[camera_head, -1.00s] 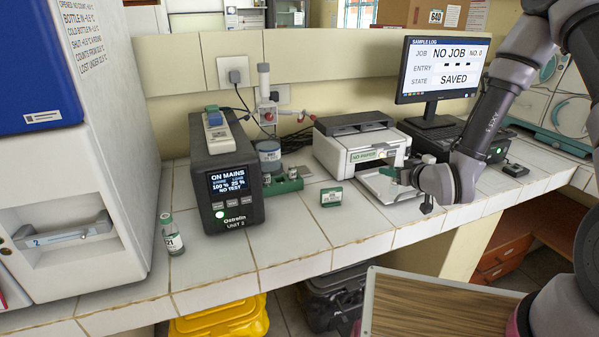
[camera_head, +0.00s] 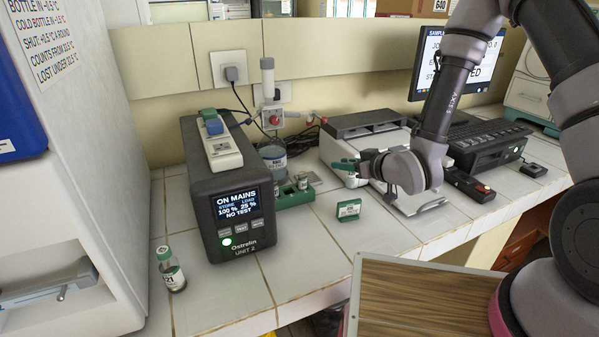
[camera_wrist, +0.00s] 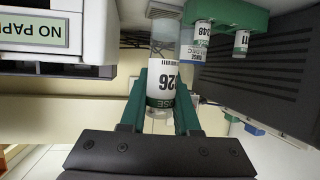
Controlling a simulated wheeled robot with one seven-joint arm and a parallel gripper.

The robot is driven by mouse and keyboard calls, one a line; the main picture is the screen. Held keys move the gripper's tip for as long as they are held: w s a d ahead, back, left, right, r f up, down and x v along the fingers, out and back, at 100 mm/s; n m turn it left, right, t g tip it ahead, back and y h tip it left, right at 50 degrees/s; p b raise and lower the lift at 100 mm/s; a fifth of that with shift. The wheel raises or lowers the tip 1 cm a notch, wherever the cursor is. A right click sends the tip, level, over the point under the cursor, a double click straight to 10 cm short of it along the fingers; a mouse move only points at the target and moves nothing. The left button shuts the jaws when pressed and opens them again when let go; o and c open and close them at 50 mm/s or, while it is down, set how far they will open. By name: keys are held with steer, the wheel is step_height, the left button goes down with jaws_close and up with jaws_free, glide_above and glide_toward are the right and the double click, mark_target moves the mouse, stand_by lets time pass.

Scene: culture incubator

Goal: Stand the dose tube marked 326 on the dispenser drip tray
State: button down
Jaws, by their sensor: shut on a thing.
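My gripper (camera_head: 346,168) is shut on a dose tube (camera_wrist: 160,82) with a white label, of which "26" reads clearly, and a green band. It holds the tube above the bench at the printer's left front corner. In the wrist view the picture is upside down and the tube lies between the green fingers (camera_wrist: 160,98). The dispenser (camera_head: 270,100), with a pale upright cylinder and red knobs, stands at the wall behind the power unit. Its drip tray cannot be made out; a labelled jar (camera_head: 272,157) and the green rack are in front.
A green rack (camera_head: 296,196) with small vials stands beside the black power unit (camera_head: 232,195). A green block (camera_head: 348,210) sits on the tiles, and another tube (camera_head: 172,272) stands at left. The printer (camera_head: 370,130) is right of the rack. Front tiles are mostly clear.

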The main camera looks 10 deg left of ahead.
steer(key=w+a, duration=1.3)
steer(key=a, duration=0.1)
steer(key=shift+s+f, duration=0.15)
steer(key=shift+f, duration=1.6)
steer(key=shift+s+f, duration=0.15)
steer(key=shift+f, duration=1.55)
steer(key=shift+f, duration=0.1)
steer(key=c, duration=0.6)
jaws_free()
steer(key=shift+f, duration=0.1)
steer(key=shift+c, duration=0.2)
steer(key=shift+s+d+r, duration=0.15)
steer(key=shift+d+r, duration=0.05)
steer(key=shift+r, duration=0.1)
steer(key=v, duration=1.1)
steer(key=shift+s+d, duration=0.15)
steer(key=shift+d, duration=0.05)
